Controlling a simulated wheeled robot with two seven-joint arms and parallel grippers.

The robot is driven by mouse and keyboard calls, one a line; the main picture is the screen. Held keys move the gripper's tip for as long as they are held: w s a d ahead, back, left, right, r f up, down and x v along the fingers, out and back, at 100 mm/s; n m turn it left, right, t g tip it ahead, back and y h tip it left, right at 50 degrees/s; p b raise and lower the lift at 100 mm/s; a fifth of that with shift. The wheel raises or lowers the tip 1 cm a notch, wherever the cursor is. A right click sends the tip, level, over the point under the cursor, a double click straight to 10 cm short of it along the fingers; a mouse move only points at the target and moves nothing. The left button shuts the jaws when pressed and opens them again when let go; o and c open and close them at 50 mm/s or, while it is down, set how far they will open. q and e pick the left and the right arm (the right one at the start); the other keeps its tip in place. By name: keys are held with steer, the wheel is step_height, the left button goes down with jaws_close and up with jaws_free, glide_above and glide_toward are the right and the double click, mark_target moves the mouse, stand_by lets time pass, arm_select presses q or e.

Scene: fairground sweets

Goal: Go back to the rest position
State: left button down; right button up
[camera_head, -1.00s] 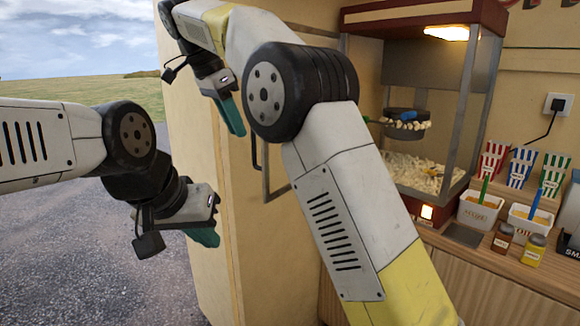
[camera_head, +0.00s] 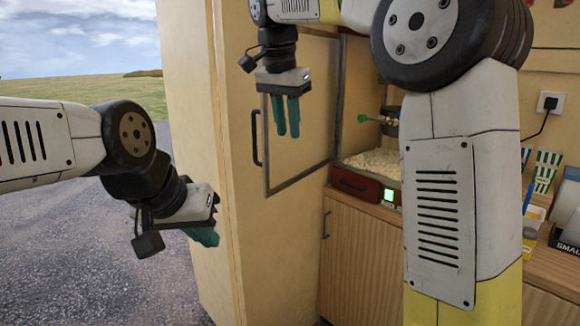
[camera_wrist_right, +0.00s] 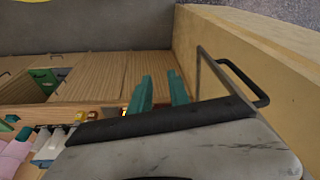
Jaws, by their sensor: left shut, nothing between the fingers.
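My left gripper (camera_head: 203,237) has teal fingers, closed together and empty. My right gripper (camera_head: 287,117) points down in front of the open glass door of the popcorn machine. Its two teal fingers stand apart with nothing between them, as the right wrist view (camera_wrist_right: 158,92) also shows. My right arm's large link hides much of the machine and counter in the head view.
The framed door (camera_head: 337,95) and black handle (camera_head: 257,137) are close to my right gripper. Popcorn (camera_head: 375,162) lies in the machine above a wooden cabinet (camera_head: 360,255). A striped cup (camera_head: 546,170) stands at the right. Gravel (camera_head: 90,250) is clear at the left.

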steer(key=s+d+f+n+t+y, duration=0.1)
steer(key=s+d+f+n, duration=0.1)
steer(key=s+d+f, duration=0.2)
steer(key=s+d+f+n+t+y, duration=0.1)
steer(key=s+d+f+n, duration=0.2)
steer(key=s, duration=0.7)
steer(key=s+d+f+n+t+y, duration=0.1)
steer(key=s+d+f+n, duration=0.1)
steer(key=s+d+f, duration=0.5)
steer(key=shift+s+d+f+t, duration=0.3)
steer(key=shift+s+d, duration=0.1)
steer(key=shift+d, duration=0.15)
